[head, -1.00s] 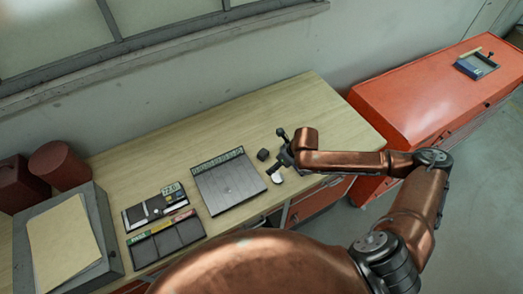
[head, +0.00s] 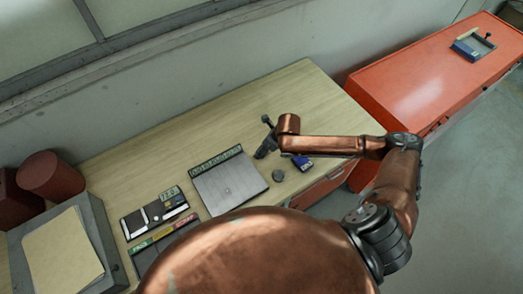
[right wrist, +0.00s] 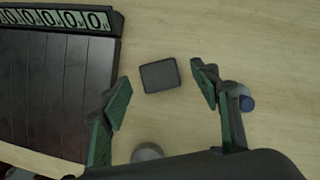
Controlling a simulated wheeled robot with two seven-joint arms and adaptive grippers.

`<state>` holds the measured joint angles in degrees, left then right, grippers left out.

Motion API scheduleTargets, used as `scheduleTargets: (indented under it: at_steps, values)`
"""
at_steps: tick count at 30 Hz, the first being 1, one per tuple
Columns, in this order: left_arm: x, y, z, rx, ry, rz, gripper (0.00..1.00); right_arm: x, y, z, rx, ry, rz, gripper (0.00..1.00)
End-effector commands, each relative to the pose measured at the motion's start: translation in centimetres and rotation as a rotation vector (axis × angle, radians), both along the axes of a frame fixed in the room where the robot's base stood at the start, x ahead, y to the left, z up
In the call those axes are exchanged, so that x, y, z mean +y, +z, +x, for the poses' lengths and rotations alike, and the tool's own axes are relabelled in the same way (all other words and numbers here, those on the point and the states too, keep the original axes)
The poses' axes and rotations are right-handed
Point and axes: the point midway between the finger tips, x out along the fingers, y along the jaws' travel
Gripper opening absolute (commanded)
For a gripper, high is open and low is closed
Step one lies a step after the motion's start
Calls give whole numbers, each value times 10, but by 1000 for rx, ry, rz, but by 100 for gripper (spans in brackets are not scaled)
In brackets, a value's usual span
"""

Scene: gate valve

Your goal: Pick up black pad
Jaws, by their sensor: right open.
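The black pad (right wrist: 160,76) is a small dark rounded square lying flat on the wooden bench. In the right wrist view it lies between and a little beyond the two fingertips, with a gap on each side. My right gripper (right wrist: 163,90) is open and empty above the bench, and its green-padded fingers are spread. In the head view the right gripper (head: 264,146) is over the bench, just right of the slatted tray, and I cannot clearly tell the pad from it there. My left gripper is not in view.
The dark slatted tray (head: 230,186) with a row of number tiles stands left of the pad. A grey round piece (head: 277,175) and a blue item (head: 302,162) lie nearby. A red cabinet (head: 420,85) stands to the right. The bench behind is clear.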

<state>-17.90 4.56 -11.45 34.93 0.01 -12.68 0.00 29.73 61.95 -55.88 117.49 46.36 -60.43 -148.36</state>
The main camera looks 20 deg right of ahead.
Motion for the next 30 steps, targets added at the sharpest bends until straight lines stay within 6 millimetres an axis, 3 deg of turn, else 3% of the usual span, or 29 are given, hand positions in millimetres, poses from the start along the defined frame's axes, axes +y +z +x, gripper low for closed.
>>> scheduleTargets:
  at_steps: [6,14,30]
  values:
    - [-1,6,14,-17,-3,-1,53,6,-21,9,0,1,0,56]
    - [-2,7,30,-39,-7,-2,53,6,-23,10,0,4,-1,56]
    - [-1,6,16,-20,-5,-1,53,6,-23,10,0,3,0,19]
